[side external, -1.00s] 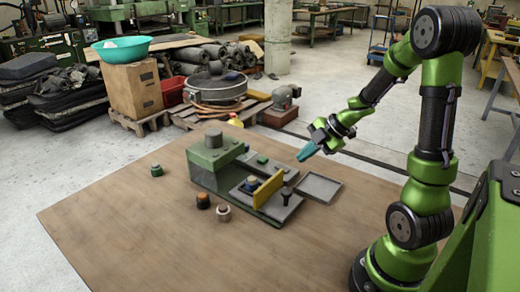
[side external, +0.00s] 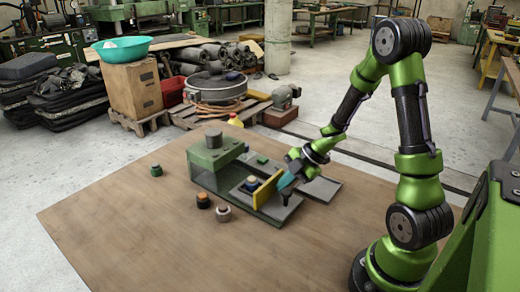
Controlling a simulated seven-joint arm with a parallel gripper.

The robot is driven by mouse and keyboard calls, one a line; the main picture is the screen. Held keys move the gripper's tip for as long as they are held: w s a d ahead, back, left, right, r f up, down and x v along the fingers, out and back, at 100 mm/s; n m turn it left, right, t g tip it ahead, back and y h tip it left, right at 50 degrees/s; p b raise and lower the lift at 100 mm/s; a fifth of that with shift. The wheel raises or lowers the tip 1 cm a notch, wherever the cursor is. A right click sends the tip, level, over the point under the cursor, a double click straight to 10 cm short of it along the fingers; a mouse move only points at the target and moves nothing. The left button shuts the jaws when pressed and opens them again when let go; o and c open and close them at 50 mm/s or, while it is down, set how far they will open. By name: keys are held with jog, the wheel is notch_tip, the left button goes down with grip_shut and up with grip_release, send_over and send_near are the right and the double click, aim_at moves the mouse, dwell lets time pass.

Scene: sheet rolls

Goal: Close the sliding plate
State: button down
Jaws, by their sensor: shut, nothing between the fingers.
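A green machine (side external: 208,170) with a dark grey cylinder on top stands on the wooden board. A yellow upright plate (side external: 266,191), which looks like the sliding plate, stands across its grey base near the right end. My gripper (side external: 286,182) has teal fingers, shut and empty, low at the right side of the yellow plate. The fingertips look very close to the plate; I cannot tell whether they touch. The gripper partly hides the dark post (side external: 286,198) on the base.
A flat grey tray (side external: 322,189) lies right of the machine, partly behind my gripper. The front of the wooden board (side external: 150,240) is clear.

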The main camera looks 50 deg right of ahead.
jog(key=w, duration=1.3)
jog(key=shift+w, duration=0.8)
jog(key=shift+a, duration=0.1)
